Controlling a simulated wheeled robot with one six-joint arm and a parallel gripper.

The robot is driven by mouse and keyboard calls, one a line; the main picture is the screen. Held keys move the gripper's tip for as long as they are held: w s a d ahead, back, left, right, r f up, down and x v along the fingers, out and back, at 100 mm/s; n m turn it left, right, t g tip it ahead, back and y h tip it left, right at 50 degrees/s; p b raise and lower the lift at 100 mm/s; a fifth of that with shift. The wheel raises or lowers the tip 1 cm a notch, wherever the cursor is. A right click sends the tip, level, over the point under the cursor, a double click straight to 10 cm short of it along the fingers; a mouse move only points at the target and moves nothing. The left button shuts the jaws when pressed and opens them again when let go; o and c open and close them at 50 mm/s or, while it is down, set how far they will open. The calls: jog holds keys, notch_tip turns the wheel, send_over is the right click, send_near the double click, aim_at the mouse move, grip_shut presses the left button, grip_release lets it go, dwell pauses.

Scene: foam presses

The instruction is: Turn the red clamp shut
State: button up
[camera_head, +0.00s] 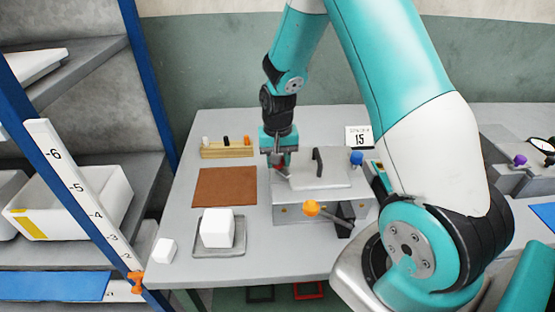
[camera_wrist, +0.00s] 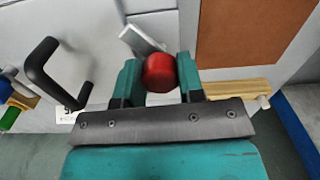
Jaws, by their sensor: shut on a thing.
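The red clamp knob (camera_wrist: 158,73) is a red cylinder on a flat metal arm in the wrist view. My gripper (camera_wrist: 158,82) has its two teal fingers on either side of the knob and is shut on it. In the head view my gripper (camera_head: 278,160) points down at the left rear of the grey press (camera_head: 320,205), and only a bit of red shows beneath it. The press has a grey lid with a black handle (camera_head: 318,160), which also shows in the wrist view (camera_wrist: 50,75). Whether the lid is fully down I cannot tell.
A blue knob (camera_head: 357,158) and an orange-knobbed lever (camera_head: 311,208) are on the press. A brown mat (camera_head: 225,187), a white block (camera_head: 217,228) on a grey tray (camera_head: 235,250) and a wooden rack (camera_head: 228,150) stand to the left. A sign (camera_head: 359,137) marked 15 stands behind.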

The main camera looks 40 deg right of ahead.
jog(key=n, duration=0.5)
jog(key=shift+n, duration=0.3)
jog(key=n, duration=0.4)
jog(key=shift+n, duration=0.4)
jog(key=shift+d, duration=0.1)
jog(key=o, duration=0.9)
notch_tip(320, 180, up, 18)
jog(key=b, duration=0.2)
jog(key=shift+f+b, duration=0.25)
jog(key=shift+b, duration=0.05)
jog(key=s+a+n+y, duration=0.1)
jog(key=s+a, duration=0.6)
jog(key=s+a+r+n+y, duration=0.1)
jog(key=s+a, duration=0.6)
jog(key=a, duration=0.1)
jog(key=s+a+y, duration=0.2)
jog(key=s+a, duration=0.5)
jog(key=s, duration=0.1)
jog(key=shift+s+a+r+n, duration=0.1)
jog(key=shift+a+r+n, duration=0.1)
jog(key=shift+n, duration=0.2)
